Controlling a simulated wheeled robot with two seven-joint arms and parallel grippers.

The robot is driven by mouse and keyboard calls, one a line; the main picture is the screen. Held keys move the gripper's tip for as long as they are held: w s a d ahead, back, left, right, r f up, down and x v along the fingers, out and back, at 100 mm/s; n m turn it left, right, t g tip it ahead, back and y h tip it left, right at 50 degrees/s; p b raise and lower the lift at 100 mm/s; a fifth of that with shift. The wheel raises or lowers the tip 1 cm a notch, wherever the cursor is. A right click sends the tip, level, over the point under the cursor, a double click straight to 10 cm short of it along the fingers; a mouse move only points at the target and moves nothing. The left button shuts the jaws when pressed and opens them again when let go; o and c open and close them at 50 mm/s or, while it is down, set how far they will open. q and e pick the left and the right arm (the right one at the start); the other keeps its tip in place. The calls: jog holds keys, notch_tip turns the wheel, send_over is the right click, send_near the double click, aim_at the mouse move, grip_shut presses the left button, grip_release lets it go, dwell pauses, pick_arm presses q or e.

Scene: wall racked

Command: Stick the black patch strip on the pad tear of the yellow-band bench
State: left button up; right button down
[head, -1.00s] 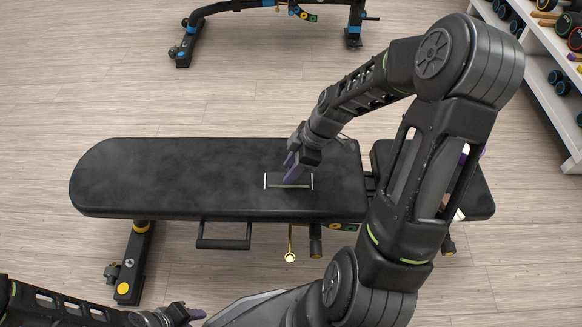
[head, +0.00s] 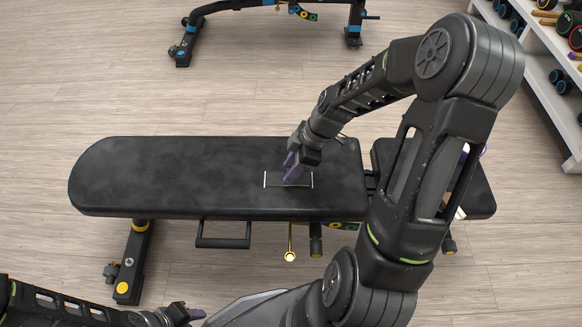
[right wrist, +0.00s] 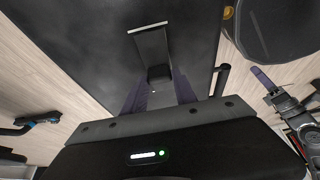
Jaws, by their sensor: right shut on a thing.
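The yellow-band bench (head: 160,175) stands across the middle of the head view, its long black pad level. My right gripper (head: 291,172) points down at the right part of the pad. It is shut on the black patch strip (head: 303,181), which lies flat at the pad surface between two white end marks. In the right wrist view, the strip (right wrist: 152,46) shows beyond the purple fingers (right wrist: 160,93), with a dark block between them. The pad tear is hidden; whether the strip is stuck, I cannot tell. My left gripper (head: 190,313) is low at the bottom edge, away from the bench; its opening is unclear.
A blue-band bench (head: 185,45) stands at the back. A white rack (head: 545,85) with dumbbells is at the right. The wooden floor left of the bench is clear.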

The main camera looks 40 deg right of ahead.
aim_at(302, 178)
jog(key=c, duration=0.9)
grip_release()
jog(key=shift+r, duration=0.1)
jog(key=p+v, duration=0.2)
jog(key=v, duration=0.5)
jog(key=shift+d+r, duration=0.2)
jog(key=shift+r, duration=0.05)
